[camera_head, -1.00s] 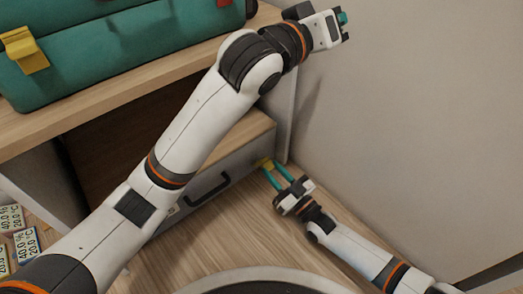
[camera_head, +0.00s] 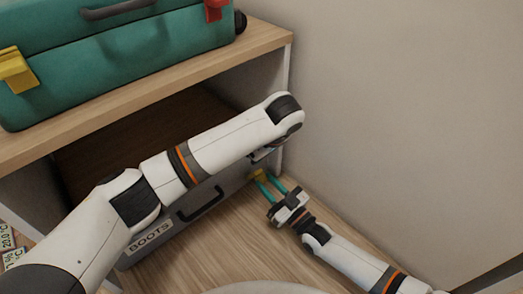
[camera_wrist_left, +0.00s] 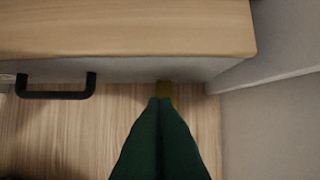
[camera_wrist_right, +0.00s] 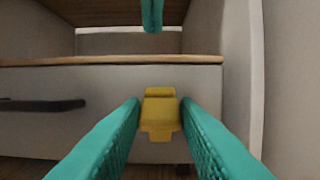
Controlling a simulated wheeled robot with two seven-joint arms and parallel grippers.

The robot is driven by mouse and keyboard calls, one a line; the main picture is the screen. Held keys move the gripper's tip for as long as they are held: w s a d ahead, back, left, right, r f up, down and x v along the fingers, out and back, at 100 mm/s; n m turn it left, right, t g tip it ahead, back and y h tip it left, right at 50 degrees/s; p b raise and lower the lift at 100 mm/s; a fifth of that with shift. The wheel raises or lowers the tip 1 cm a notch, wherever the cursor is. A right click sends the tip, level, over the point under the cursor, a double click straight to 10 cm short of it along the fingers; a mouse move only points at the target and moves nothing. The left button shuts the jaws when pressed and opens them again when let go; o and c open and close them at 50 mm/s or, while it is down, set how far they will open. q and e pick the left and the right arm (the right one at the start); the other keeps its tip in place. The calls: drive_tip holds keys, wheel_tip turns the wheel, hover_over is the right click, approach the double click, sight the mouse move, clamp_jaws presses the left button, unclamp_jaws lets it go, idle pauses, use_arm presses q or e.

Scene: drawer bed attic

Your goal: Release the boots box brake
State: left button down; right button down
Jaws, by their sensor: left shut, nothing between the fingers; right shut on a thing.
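The boots box (camera_head: 230,189) is grey with a wooden top edge, a BOOTS label and a black handle. It sits low in the wooden unit. Its yellow brake (camera_wrist_right: 160,116) is on the right part of its front and also shows in the head view (camera_head: 257,174). My right gripper (camera_wrist_right: 160,104) has its teal fingers shut on the brake, one on each side. My left gripper (camera_wrist_left: 162,101) is shut and empty. Its fingertips (camera_wrist_right: 152,24) hang above the box in the right wrist view, and my left arm mostly hides it in the head view.
A teal case (camera_head: 120,60) with yellow and red clasps lies on the wooden shelf (camera_head: 262,47) above. A plain wall (camera_head: 400,110) closes off the right side. Printed labelled items (camera_head: 10,245) stand at the far left.

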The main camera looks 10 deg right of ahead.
sight(257, 174)
use_arm(q)
drive_tip(key=shift+x, duration=2.75)
drive_tip(key=shift+s+d+f, duration=0.35)
drive_tip(key=shift+s+d, duration=0.1)
drive_tip(key=shift+s, duration=0.3)
drive_tip(key=shift+f, duration=0.15)
use_arm(e)
drive_tip(key=c, duration=1.1)
unclamp_jaws()
drive_tip(key=shift+c, duration=0.2)
drive_tip(key=shift+o, duration=0.3)
